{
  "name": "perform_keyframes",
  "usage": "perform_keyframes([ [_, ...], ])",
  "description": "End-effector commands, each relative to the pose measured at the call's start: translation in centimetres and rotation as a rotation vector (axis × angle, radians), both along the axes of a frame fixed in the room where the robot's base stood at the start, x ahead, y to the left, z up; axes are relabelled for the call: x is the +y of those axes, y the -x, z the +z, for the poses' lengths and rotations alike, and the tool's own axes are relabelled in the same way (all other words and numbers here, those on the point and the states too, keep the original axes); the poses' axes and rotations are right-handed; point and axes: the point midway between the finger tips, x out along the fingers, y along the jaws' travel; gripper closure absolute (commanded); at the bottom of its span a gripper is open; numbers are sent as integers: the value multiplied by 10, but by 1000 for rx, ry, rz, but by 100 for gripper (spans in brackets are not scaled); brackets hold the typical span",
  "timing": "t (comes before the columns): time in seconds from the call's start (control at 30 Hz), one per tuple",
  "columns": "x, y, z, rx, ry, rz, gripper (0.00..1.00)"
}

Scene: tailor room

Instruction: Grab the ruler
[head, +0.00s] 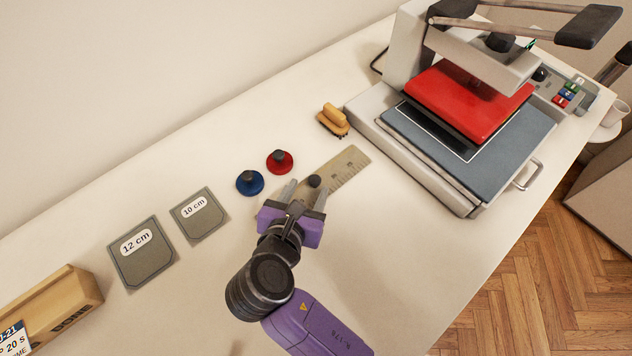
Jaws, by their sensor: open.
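The ruler (347,170) is a flat, tan-grey strip with markings and a dark knob (315,181) on it. It lies on the white table, slanting up to the right. My gripper (306,190) is open, with its two grey fingers pointing at the ruler. The knob shows between the fingertips, and the gripper hides the ruler's lower left part. I cannot tell whether the fingers touch the knob or how high they are above it.
Blue (250,182) and red (280,161) round knobbed pieces sit left of the ruler. A brush (333,120) lies behind it. A heat press (450,150) stands at right. Plates marked 10 cm (200,226) and 12 cm (145,268) and a wooden box (60,300) are at left.

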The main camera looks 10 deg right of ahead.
Motion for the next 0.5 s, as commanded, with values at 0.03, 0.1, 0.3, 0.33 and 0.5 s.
perform_keyframes([
  [0.03, -4, -6, -4, 1, 1, -3, 50],
  [0.1, -9, -14, -9, 2, 2, -2, 50],
  [0.3, -15, -29, -19, 1, 1, 0, 50],
  [0.33, -15, -30, -20, 1, 1, 0, 50],
  [0.5, -15, -31, -21, 0, 1, 0, 50],
])
